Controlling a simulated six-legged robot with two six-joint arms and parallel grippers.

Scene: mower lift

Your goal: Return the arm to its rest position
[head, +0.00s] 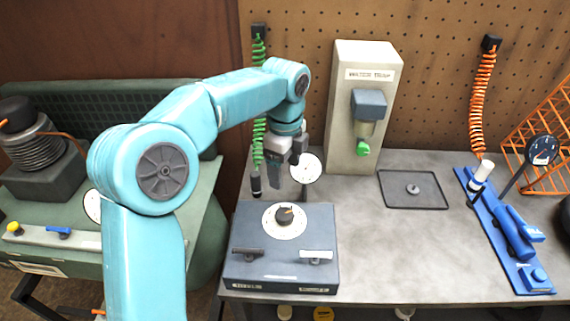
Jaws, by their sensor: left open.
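My left arm (160,175) is teal. It comes up from the bottom left, bends at a large joint and reaches right over the bench. My left gripper (286,174) points down at its end, open, with nothing seen between its fingers. It is above the back edge of a dark grey box (312,255) with a white dial and two handles, and beside a round white gauge (306,168). I cannot tell whether it touches anything. My right gripper is not in view.
A beige water trap unit (357,150) stands right of the gripper. A green coiled hose (259,110) hangs close behind it. An orange coiled hose (482,95) and a blue tool rail (505,230) are at the right. The grey bench (400,255) is clear in the middle.

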